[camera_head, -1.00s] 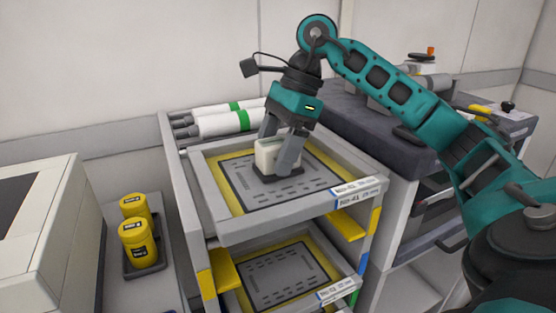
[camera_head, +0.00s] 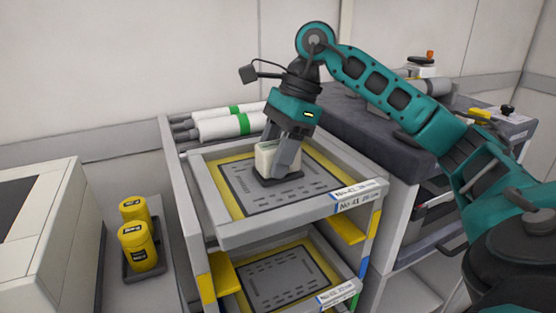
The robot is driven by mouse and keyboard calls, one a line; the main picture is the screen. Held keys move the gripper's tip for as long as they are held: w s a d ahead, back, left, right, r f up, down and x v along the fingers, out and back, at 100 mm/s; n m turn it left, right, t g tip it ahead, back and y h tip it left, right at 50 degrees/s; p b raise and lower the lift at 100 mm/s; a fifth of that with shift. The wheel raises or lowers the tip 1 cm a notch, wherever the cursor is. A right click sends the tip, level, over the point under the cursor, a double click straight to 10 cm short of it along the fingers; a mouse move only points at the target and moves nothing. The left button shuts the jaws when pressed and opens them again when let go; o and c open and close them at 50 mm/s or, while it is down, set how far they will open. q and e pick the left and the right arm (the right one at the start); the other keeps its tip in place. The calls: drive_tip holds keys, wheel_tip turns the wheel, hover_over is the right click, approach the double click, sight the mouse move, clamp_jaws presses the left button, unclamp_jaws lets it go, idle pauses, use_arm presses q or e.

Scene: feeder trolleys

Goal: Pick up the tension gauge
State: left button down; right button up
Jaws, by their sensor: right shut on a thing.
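A small cream-white block with a dark base, which I take to be the tension gauge (camera_head: 264,158), stands on the upper tray (camera_head: 225,235) of the feeder trolley. My right gripper (camera_head: 281,160) reaches down from above with its fingers on either side of the block and is shut on it. The block's right part is hidden behind a finger. Its dark base still appears to be at the tray's surface; I cannot tell whether it is lifted. My left gripper is not in view.
White rolls (camera_head: 229,126) lie behind the tray. A lower tray (camera_head: 240,298) sits beneath. Two yellow jars (camera_head: 138,247) stand at the left beside a pale machine (camera_head: 45,235). A dark-topped bench (camera_head: 345,125) with equipment adjoins on the right.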

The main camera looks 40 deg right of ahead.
clamp_jaws()
drive_tip(key=shift+r, duration=0.1)
